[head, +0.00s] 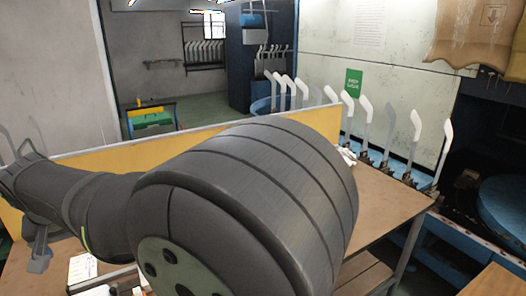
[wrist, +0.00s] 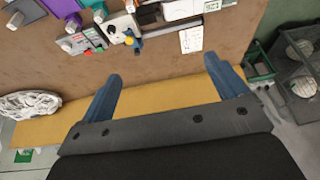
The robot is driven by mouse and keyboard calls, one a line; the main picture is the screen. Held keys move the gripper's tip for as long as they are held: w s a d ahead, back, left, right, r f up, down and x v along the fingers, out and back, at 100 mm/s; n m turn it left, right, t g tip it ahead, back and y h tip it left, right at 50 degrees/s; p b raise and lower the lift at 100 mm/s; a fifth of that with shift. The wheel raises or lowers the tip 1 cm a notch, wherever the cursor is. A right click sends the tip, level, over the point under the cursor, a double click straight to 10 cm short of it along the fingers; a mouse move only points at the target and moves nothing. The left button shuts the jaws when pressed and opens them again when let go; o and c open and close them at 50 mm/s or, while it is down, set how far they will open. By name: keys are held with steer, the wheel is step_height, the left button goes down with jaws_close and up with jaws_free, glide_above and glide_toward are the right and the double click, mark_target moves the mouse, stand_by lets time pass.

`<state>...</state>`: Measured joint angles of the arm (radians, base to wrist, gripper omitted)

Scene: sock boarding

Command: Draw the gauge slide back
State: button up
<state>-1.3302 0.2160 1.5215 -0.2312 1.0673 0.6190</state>
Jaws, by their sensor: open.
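In the wrist view, my gripper (wrist: 162,67) shows two blue fingers spread wide apart with nothing between them. Past the fingertips, on the brown table, is a small device (wrist: 122,28) with a white plate, a dark bar and a small yellow and blue part. It may be the gauge with its slide, but it is too small to be sure. The fingers are apart from it.
Beside the device lie a white card (wrist: 191,40), grey blocks and purple pieces. A green bin (wrist: 259,62) stands at the right and a white bundle (wrist: 30,104) at the left.

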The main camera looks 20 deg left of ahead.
mark_target(112, 289)
steer(key=w+f+n, duration=0.1)
steer(key=f, duration=0.3)
steer(key=w+a+f, duration=0.1)
steer(key=w+f, duration=0.1)
steer(key=f, duration=0.1)
steer(key=w+f+n, duration=0.1)
steer(key=f, duration=0.3)
steer(key=shift+w+a+f+n+g+y, duration=0.15)
steer(key=shift+a+f+n+g+y, duration=0.15)
steer(key=shift+a+f+g, duration=0.1)
steer(key=c, duration=1)
steer(key=x, duration=1.7)
jaws_close()
